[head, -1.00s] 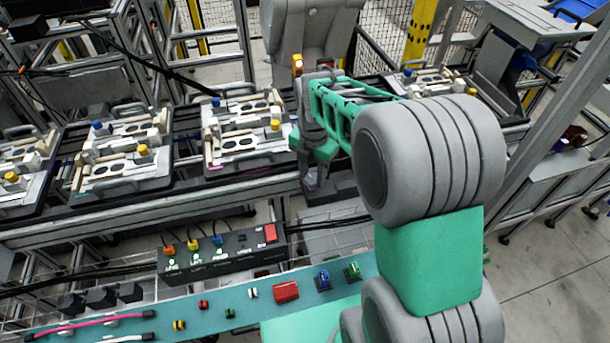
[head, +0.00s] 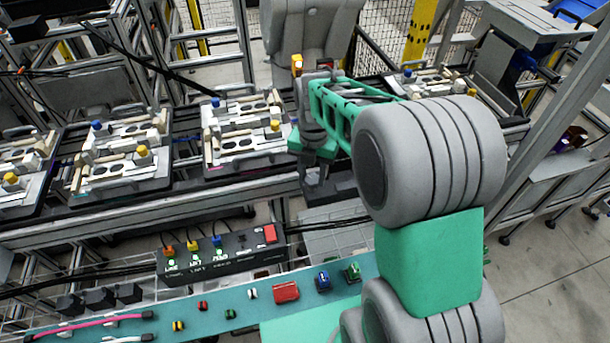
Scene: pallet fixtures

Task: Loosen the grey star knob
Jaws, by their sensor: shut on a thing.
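My gripper (head: 316,184) points down at the right end of the nearest fixture row, in the head view. Its dark fingers reach a dark block (head: 343,188) beside the rail. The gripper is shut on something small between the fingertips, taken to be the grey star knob. The knob itself cannot be made out; the fingers and the low resolution hide it. My green and grey arm comes in from the right and covers the area behind the gripper.
Fixture pallets with blue and yellow knobs (head: 123,150) and (head: 245,130) stand left of my gripper. A black control box (head: 225,252) and a teal shelf with small coloured parts (head: 200,310) lie in front. Another pallet (head: 432,82) is behind my arm.

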